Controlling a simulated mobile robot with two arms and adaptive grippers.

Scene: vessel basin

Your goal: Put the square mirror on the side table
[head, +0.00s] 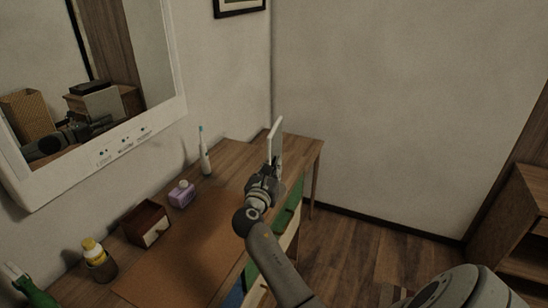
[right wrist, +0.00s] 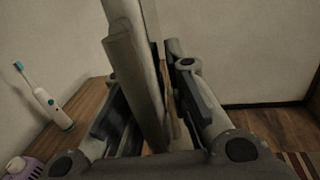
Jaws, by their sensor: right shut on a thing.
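The square mirror (head: 275,138) is a thin pale-framed panel, seen nearly edge-on and upright in the head view. My right gripper (head: 270,167) is shut on its lower part and holds it over the far right end of a long wooden table (head: 297,148). In the right wrist view the mirror's pale edge (right wrist: 136,80) stands between the fingers. I cannot tell whether its lower edge touches anything. My left gripper is not in view. I cannot tell which piece of furniture is the side table; a wooden unit (head: 510,235) stands at the right.
A wall mirror (head: 120,130) hangs at left. Floor (head: 350,245) lies open between table and unit.

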